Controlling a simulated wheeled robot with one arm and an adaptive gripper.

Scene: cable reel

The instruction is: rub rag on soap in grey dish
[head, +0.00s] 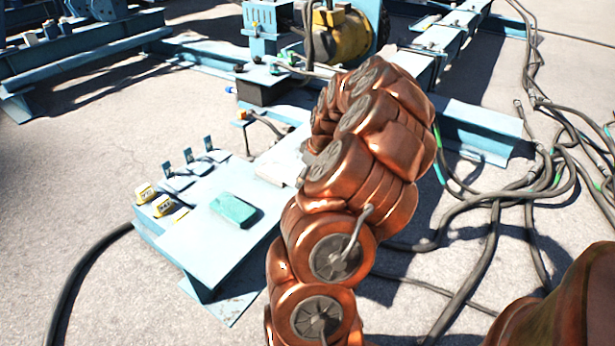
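I cannot make out a rag, a bar of soap or a grey dish in the head view. A teal-green block (233,210) lies on a pale blue metal panel (192,243); I cannot tell what it is. My copper-coloured arm rises from the lower middle and bends over at the top, covering the right part of the panel. My gripper does not show; the arm may hide it.
Yellow-marked levers (153,199) stand on the panel's left side. Blue machinery with a yellow motor (342,36) stands behind. Thick dark cables (487,203) tangle over the ground at right. Another cable (82,268) curves at lower left. Bare concrete (75,180) lies left.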

